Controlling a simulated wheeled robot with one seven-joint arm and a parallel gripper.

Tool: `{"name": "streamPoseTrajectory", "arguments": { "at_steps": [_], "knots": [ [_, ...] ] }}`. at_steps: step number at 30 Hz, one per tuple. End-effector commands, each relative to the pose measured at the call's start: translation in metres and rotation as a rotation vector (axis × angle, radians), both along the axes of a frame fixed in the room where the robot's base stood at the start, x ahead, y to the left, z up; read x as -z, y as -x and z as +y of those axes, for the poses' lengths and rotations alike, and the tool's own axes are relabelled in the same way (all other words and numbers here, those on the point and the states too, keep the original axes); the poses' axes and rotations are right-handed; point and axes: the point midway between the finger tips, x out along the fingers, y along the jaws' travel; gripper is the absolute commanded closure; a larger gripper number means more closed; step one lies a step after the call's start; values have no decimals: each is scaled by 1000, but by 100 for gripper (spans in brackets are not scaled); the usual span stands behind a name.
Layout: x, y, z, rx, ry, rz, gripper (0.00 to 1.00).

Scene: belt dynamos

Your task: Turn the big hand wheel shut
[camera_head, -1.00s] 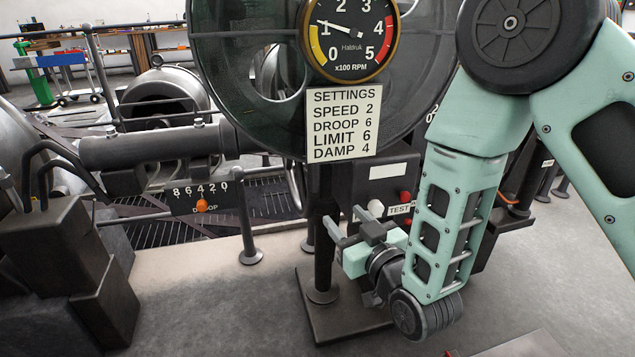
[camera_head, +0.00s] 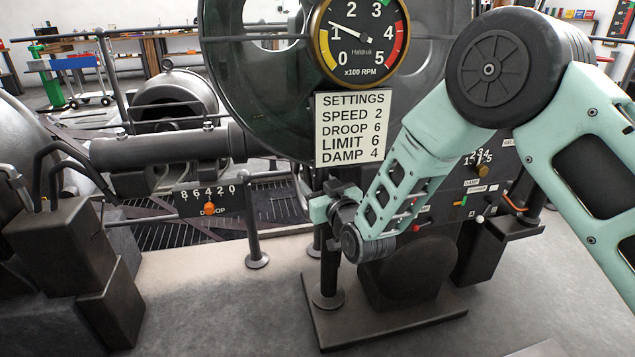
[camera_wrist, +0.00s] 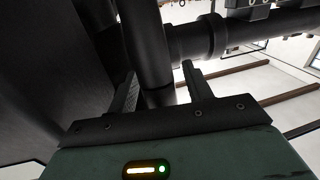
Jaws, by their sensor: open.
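A large dark green wheel-like disc (camera_head: 262,88) with round holes stands behind the rev gauge. I cannot tell whether it is the big hand wheel; no other large wheel shows clearly. My gripper (camera_head: 325,197) is open just below the settings plate, in front of the upper part of a dark post (camera_head: 328,262). In the wrist view, my gripper's fingers (camera_wrist: 160,74) are spread, with a thick dark bar (camera_wrist: 146,40) showing between them. Whether the fingers touch it cannot be told. My forearm hides part of the control box.
The gauge (camera_head: 360,36) and settings plate (camera_head: 352,130) are close above my gripper. A droop scale (camera_head: 208,198) with an orange knob is at left. A panel with knobs (camera_head: 478,178) is at right. The floor in front (camera_head: 220,310) is clear.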

Motion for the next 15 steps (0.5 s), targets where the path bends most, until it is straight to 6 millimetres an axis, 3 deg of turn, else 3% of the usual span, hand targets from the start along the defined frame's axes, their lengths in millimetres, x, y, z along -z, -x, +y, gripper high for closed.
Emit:
{"name": "streamPoseTrajectory", "arguments": {
  "at_steps": [9,15],
  "knots": [
    [0,-2,1,0,0,0,50],
    [0,-2,1,0,0,0,100]
  ]
}}
